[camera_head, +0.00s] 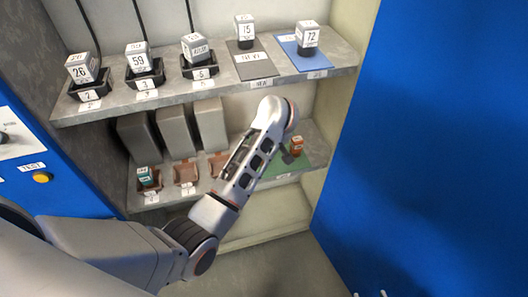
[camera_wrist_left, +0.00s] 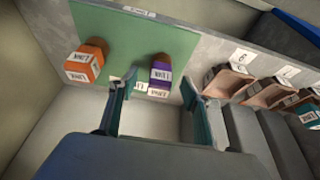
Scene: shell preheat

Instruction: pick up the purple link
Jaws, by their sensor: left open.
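The purple link (camera_wrist_left: 160,73) is a small dark purple block with a white label, standing on a green mat (camera_wrist_left: 150,37) in the left wrist view. My left gripper (camera_wrist_left: 157,84) is open, with one finger to each side of the purple link; I cannot tell whether either touches it. In the head view my left arm reaches to the lower shelf and hides the purple link and most of the gripper. An orange link (camera_wrist_left: 85,62) stands on the same mat, left of the fingers; it also shows in the head view (camera_head: 296,146).
Brown holders (camera_head: 185,173) line the lower shelf, one with a teal link (camera_head: 147,177), with grey blocks (camera_head: 174,132) behind. The upper shelf (camera_head: 220,88) above my arm carries several numbered cubes. A large blue panel (camera_head: 440,140) stands right of the cabinet.

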